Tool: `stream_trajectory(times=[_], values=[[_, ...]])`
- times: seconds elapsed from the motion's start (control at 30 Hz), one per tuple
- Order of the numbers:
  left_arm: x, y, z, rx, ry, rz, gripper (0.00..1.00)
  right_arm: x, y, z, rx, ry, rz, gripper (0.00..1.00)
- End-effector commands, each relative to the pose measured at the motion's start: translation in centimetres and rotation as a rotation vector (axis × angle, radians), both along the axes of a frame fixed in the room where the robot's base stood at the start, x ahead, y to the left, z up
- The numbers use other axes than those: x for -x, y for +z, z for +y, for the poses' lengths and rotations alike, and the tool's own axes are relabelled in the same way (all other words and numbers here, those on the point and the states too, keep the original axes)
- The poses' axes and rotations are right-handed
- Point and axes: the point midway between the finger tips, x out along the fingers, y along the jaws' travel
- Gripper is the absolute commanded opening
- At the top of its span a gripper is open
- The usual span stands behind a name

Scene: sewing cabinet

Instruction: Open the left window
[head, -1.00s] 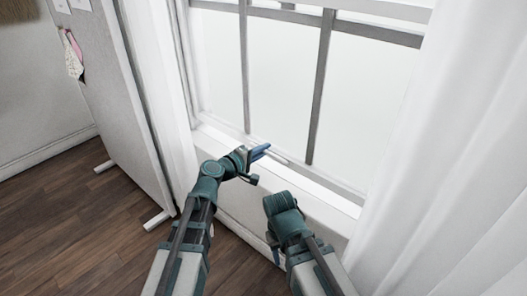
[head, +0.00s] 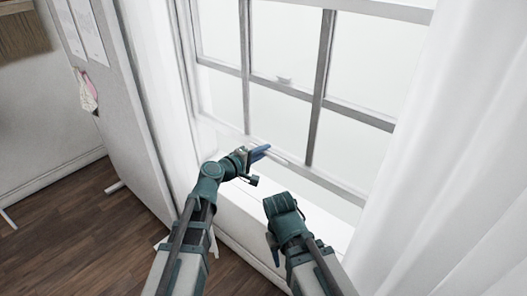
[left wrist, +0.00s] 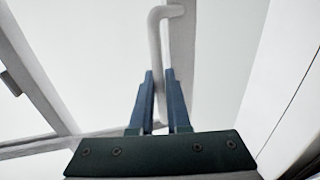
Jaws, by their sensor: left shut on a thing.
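The window (head: 318,85) has a sash with grey bars and pale glass. The sash's lower rail (head: 325,180) stands above the white sill (head: 225,190), with a gap between them. My left gripper (head: 260,152) is at this lower rail. In the left wrist view, its blue fingers (left wrist: 159,85) are shut on a white bent handle (left wrist: 155,45), one finger on each side. My right arm is folded in front of the sill, with its gripper (head: 273,250) pointing down and mostly hidden by the arm. I cannot tell whether it is open.
A white curtain (head: 455,150) hangs close on the right, and another (head: 160,110) hangs left of the window. A pale board (head: 110,90) with pinned papers stands farther left. The wooden floor (head: 75,230) is clear at the lower left.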

Motion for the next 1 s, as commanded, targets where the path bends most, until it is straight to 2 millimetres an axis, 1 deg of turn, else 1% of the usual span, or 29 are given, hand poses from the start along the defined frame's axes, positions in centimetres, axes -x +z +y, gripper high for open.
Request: stream_trajectory(times=[0.3, 0.33, 0.4, 0.5, 0.83, 1.0], values=[[-0.09, 0.05, 0.11, 0.001, 0.004, -0.001, 0.00, 0.00, 0.04, 0.00, 0.000, 0.000, 0.000, 0.46], [-0.09, 0.05, 0.11, 0.000, 0.004, -0.001, 0.17, 0.00, 0.03, 0.00, 0.000, 0.000, 0.000, 0.46], [-0.09, 0.04, 0.11, 0.000, 0.004, -0.001, 0.29, 0.00, 0.03, 0.00, 0.000, 0.000, 0.000, 0.46], [-0.06, 0.03, 0.08, 0.000, 0.003, 0.000, 0.44, 0.00, 0.03, 0.00, 0.000, 0.000, 0.000, 0.46], [0.07, 0.07, 0.03, 0.000, 0.001, 0.000, 0.44, 0.00, 0.07, 0.01, 0.000, 0.000, 0.000, 0.46], [0.76, 0.32, 0.12, 0.000, 0.000, 0.000, 0.44, 0.00, 0.32, 0.00, 0.000, 0.000, 0.000, 0.46]])
